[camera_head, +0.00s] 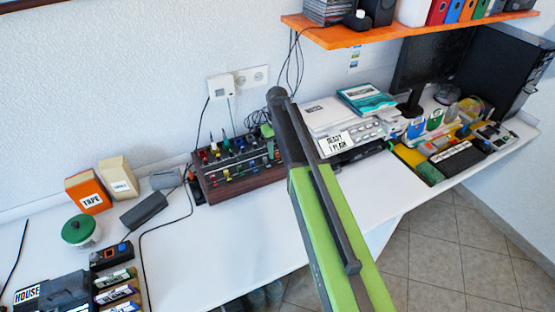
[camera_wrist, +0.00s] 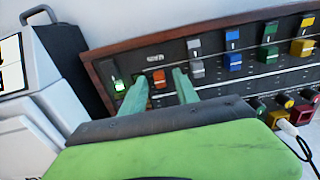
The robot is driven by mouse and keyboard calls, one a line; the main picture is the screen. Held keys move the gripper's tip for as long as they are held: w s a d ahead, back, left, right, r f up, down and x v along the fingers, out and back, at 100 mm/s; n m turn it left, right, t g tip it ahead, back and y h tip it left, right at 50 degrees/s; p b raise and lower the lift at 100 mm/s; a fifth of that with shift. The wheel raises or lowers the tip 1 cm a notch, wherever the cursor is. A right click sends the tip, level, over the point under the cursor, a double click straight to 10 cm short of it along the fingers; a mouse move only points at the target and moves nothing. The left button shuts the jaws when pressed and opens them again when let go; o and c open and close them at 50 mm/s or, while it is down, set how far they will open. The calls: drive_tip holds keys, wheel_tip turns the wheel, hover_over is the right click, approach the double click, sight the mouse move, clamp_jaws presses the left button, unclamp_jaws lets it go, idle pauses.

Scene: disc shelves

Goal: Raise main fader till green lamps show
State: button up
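The mixer console (camera_head: 238,184) is a dark panel in a wooden case, standing against the wall in the head view. In the wrist view its panel (camera_wrist: 215,80) carries coloured caps in slots. My gripper (camera_wrist: 160,74) is open, its two green fingers either side of an orange fader cap (camera_wrist: 158,78). I cannot tell whether they touch it, and no label confirms it as the main fader. A small green-lit piece (camera_wrist: 119,85) glows left of the fingers; I cannot tell if it is a lamp or switch. The head view does not show my fingertips clearly.
Right of the orange cap are grey (camera_wrist: 195,68), blue (camera_wrist: 235,60), green (camera_wrist: 268,54) and yellow (camera_wrist: 301,47) caps. Knobs and a plugged cable (camera_wrist: 288,127) sit at lower right. A white printer-like box (camera_head: 335,118) stands beside the console. Clear desk (camera_head: 225,245) lies in front.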

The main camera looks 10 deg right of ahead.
drive_tip(key=shift+c, duration=0.3)
clamp_jaws()
drive_tip(key=shift+w, duration=0.1)
idle(1.1)
